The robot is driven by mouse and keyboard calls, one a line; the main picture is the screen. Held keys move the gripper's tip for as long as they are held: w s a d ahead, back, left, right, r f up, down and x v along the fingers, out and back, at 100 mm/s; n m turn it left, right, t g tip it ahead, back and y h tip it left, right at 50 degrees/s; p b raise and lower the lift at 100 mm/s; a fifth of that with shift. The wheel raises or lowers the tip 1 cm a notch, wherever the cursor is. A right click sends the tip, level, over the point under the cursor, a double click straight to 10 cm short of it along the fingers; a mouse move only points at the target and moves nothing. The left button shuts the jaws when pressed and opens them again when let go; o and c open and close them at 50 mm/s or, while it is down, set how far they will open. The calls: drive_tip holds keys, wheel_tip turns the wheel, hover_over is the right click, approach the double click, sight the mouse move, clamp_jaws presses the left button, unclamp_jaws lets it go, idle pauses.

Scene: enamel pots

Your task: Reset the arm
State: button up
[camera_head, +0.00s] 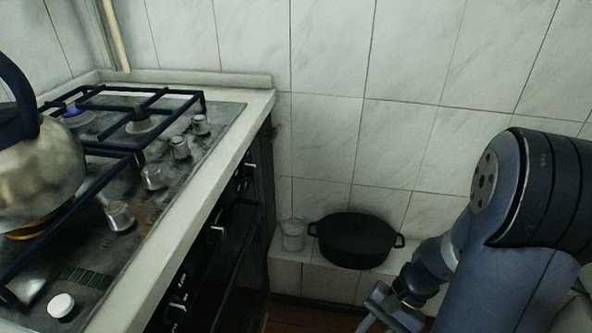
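My arm (535,220) stands at the right side of the head view, folded, with its links filling the lower right corner. The end of the arm with my gripper (372,308) shows only in part at the bottom edge, below the black pot. The fingers are small and partly cut off by the frame, so I cannot tell whether they are open or shut. I see nothing held in the visible part.
A kettle (40,175) sits on the gas stove (185,205) at the left, with knobs along its right side. A black two-handled pot (355,240) and a clear glass (292,234) stand on a low tiled ledge (290,270). A tiled wall closes the back.

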drive_tip(key=s+d+r+n+h, duration=0.3)
drive_tip(key=s+d+n+h, duration=0.1)
drive_tip(key=n+h, duration=0.1)
drive_tip(key=shift+s+n+h+p, duration=0.3)
drive_tip(key=shift+h+p, duration=0.1)
drive_tip(key=shift+h, duration=0.2)
drive_tip(key=shift+w, duration=0.15)
